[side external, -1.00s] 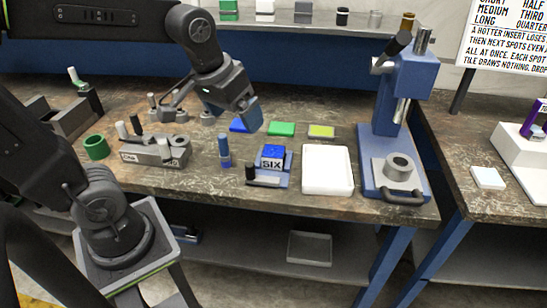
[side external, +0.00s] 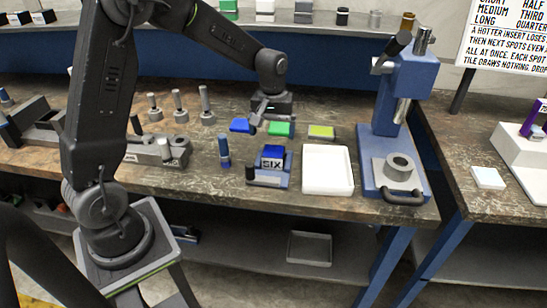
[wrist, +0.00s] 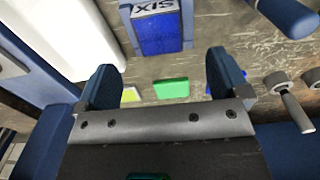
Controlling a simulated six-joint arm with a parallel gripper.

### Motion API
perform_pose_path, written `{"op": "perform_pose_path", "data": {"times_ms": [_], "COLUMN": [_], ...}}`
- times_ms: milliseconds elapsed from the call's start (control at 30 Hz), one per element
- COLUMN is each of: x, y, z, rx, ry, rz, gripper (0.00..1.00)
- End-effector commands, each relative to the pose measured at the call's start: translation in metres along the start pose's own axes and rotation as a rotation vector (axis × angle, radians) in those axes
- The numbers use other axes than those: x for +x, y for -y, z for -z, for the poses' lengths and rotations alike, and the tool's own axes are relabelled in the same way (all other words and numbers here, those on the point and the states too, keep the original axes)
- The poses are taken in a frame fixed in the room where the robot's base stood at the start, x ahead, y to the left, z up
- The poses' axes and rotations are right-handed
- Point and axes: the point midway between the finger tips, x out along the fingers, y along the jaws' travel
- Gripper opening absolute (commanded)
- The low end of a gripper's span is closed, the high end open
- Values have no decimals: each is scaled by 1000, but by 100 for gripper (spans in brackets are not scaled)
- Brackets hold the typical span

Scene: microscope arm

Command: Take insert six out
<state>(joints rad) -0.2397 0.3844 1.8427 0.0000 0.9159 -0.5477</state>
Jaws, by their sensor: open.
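Insert six is the blue block with a white label reading "SIX" (side external: 272,158); it sits in a small blue-grey holder (side external: 268,181) on the workbench. The same labelled block (wrist: 158,30) shows upside down at the top of the wrist view. My gripper (side external: 262,118) hangs behind the holder, above the flat coloured pieces. In the wrist view my gripper (wrist: 163,80) has its two blue fingers wide apart with nothing between them. It is apart from insert six.
Flat blue (side external: 240,126), green (side external: 281,129) and yellow-green (side external: 321,131) pieces lie behind the holder. A white tray (side external: 328,187) and a blue press (side external: 392,178) stand to its right. A blue cylinder (side external: 224,152) stands to its left, with a grey rack (side external: 158,152) beyond.

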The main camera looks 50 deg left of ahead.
Motion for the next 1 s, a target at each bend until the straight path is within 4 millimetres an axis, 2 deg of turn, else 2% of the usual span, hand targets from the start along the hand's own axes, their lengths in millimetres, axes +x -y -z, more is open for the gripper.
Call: {"op": "perform_pose_path", "data": {"times_ms": [100, 367, 633, 767, 967, 1000], "x": [20, 38, 76, 84, 84, 84], "y": [0, 0, -2, -2, -2, -2], "z": [0, 0, 4, 4, 4, 4], "rx": [1, 2, 2, 2, 2, 2], "ry": [2, 1, 2, 0, -1, -1], "rz": [1, 0, 1, 0, -1, -1], "gripper": [94, 94, 94, 94, 94, 91]}}
